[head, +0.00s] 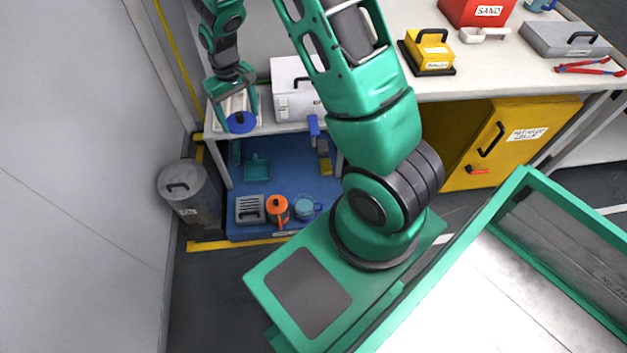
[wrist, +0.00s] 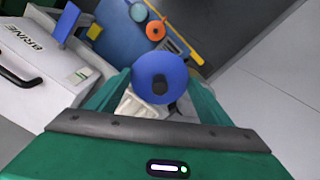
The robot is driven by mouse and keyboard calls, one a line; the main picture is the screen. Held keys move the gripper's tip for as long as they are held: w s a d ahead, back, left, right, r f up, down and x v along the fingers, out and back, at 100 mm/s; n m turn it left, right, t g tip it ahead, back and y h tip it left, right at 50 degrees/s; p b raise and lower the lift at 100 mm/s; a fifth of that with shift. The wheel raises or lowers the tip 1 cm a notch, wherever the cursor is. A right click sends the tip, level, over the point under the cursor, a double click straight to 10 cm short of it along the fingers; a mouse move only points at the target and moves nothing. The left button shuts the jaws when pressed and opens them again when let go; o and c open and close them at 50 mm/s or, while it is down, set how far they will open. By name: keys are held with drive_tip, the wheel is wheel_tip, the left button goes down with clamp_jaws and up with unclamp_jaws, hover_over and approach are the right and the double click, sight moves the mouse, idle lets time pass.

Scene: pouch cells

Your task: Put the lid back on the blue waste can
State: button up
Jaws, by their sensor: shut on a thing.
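My gripper (head: 238,108) is at the upper left in the head view, above the low bench. It is shut on a round blue lid (head: 241,123). In the wrist view the lid (wrist: 150,68) shows between the green fingers, with a dark knob near its middle. The exact finger contact is hard to see. No can that is clearly the blue waste can shows. A light blue round vessel (head: 304,208) stands on the blue floor mat. A grey lidded can (head: 189,194) stands by the wall.
A white tray (wrist: 128,104) lies beneath the gripper. A white box marked BRINE (wrist: 35,60) stands beside it. An orange can (head: 277,210) and a grey slotted piece (head: 250,209) are on the blue mat (head: 262,231). The yellow cabinet (head: 535,112) is at the right.

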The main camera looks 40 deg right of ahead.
drive_tip(key=shift+w, duration=0.3)
drive_tip(key=shift+d, duration=0.3)
drive_tip(key=shift+d+f, duration=0.15)
drive_tip(key=shift+f, duration=0.15)
drive_tip(key=s+d+f+m, duration=0.4)
drive_tip(key=f, duration=1.1)
drive_tip(key=s+d+f+m, duration=0.4)
drive_tip(key=f, duration=1.2)
drive_tip(key=s+d+f+m, duration=0.4)
drive_tip(key=s+f, duration=0.1)
drive_tip(key=f, duration=1)
drive_tip(key=shift+f, duration=0.3)
drive_tip(key=shift+s+a+r, duration=0.1)
drive_tip(key=shift+s, duration=0.05)
